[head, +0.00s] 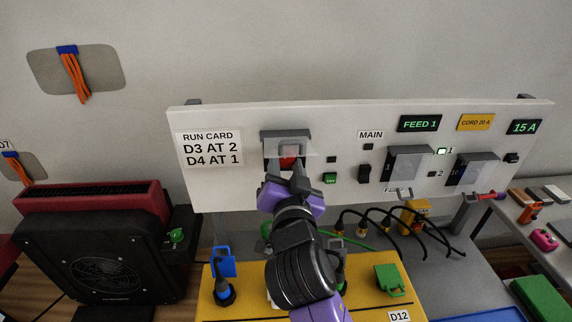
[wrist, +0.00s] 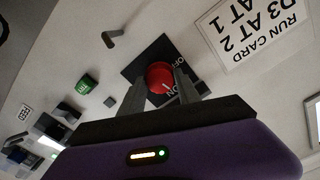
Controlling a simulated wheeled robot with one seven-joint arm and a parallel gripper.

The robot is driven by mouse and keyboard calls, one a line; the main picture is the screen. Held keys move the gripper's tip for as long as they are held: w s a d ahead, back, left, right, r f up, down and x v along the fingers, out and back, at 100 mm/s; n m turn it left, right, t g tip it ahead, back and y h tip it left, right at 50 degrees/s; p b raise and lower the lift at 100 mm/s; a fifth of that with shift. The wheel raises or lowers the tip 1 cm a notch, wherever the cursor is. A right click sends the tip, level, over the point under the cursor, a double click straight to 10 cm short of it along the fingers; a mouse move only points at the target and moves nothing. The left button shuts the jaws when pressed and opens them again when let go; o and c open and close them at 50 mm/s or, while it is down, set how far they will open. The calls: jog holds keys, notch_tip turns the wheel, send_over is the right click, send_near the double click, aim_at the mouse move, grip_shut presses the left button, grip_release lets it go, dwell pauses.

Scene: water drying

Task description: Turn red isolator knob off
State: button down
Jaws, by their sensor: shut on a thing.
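The red isolator knob (wrist: 160,77) sits on a dark square plate on the white panel, with "ON" lettering beside it in the wrist view. In the head view the red knob (head: 289,161) shows under a raised clear cover (head: 290,147), partly hidden by my gripper. My gripper (head: 287,178) reaches up to the panel from below. In the wrist view my gripper (wrist: 157,88) has one finger on each side of the knob and is shut on it. The knob's exact pointer direction is hard to read.
A run card (head: 209,149) is left of the knob. Switches and two covered breakers (head: 408,163) are to the right. A yellow box (head: 375,295) with plugs stands below, around my arm. A black fan unit (head: 95,250) stands at the left. Black cables (head: 390,222) hang below the panel.

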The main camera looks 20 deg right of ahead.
jog(key=n, duration=0.4)
jog(key=shift+n+p, duration=0.3)
jog(key=n+p, duration=0.1)
jog(key=n, duration=0.2)
jog(key=shift+n, duration=0.3)
jog(key=n+p, duration=0.1)
jog(key=n, duration=0.2)
jog(key=shift+n+p, duration=0.3)
jog(key=shift+p, duration=0.05)
jog(key=shift+n+p, duration=0.9)
jog(key=shift+n, duration=1)
jog(key=shift+f, duration=0.1)
jog(key=c, duration=0.9)
grip_release()
jog(key=shift+o, duration=0.2)
